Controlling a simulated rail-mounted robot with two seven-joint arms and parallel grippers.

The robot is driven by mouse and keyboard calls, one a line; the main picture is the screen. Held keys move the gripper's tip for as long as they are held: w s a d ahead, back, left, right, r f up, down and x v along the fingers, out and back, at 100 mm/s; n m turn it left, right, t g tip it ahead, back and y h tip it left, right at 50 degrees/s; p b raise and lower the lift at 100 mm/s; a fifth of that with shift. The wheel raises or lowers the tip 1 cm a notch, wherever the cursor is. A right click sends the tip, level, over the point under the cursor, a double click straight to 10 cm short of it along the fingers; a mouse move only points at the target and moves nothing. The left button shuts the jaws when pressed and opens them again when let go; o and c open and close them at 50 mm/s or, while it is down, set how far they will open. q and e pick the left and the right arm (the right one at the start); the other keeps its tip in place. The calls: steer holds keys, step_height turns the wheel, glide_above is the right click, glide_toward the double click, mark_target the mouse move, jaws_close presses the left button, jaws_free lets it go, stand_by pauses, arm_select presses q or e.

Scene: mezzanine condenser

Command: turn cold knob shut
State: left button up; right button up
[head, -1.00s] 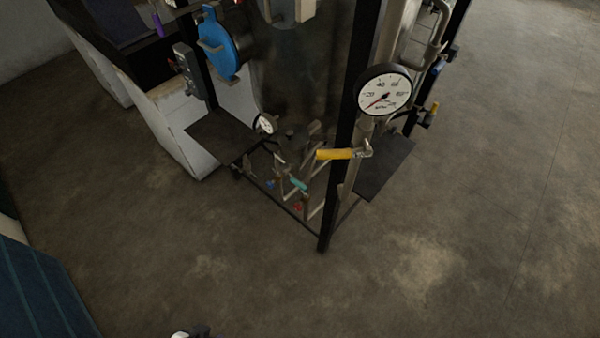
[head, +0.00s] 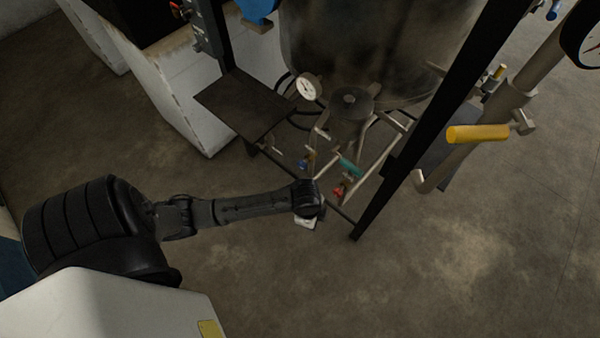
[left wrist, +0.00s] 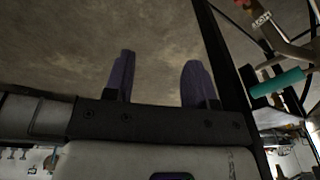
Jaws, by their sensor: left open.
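A small blue knob (head: 303,164), the likely cold knob by its colour, sits on the low pipework under the tank in the head view. A small red knob (head: 338,192) sits to its right and lower in the picture. A teal handle (head: 350,165) lies between pipes just above the red knob; it also shows in the left wrist view (left wrist: 278,84). My left gripper (head: 306,223) is in front of the pipework, below the blue knob in the picture, largely hidden by its wrist. In the left wrist view its purple fingers (left wrist: 159,62) are apart and empty.
A black frame post (head: 412,140) stands right of the pipework. A yellow handle (head: 478,134) juts out on the right. A dark shelf plate (head: 243,104) and a round gauge (head: 307,87) lie left of the tank (head: 375,50). The front floor is open.

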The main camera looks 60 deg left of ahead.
arm_select(q)
steer(key=w+a+f+m+b, duration=0.1)
steer(key=w+a+f+b, duration=0.25)
steer(key=f, duration=0.25)
steer(key=w+a+f+m+b, duration=0.2)
steer(key=w+a+f+b, duration=0.1)
steer(key=f+b, duration=0.25)
steer(key=m+g+b, duration=0.1)
steer(key=b, duration=2.4)
glide_toward(301, 162)
steer(key=shift+y, duration=0.4)
steer(key=f+b, duration=0.2)
steer(key=f, duration=0.1)
steer(key=f+b, duration=0.2)
steer(key=f, duration=0.2)
steer(key=f+b, duration=0.2)
steer(key=f, duration=0.2)
steer(key=shift+w+d, duration=0.25)
steer(key=shift+d, duration=0.1)
arm_select(e)
step_height(301, 162, down, 43)
steer(key=shift+s+d+r, duration=0.2)
steer(key=shift+d, duration=0.05)
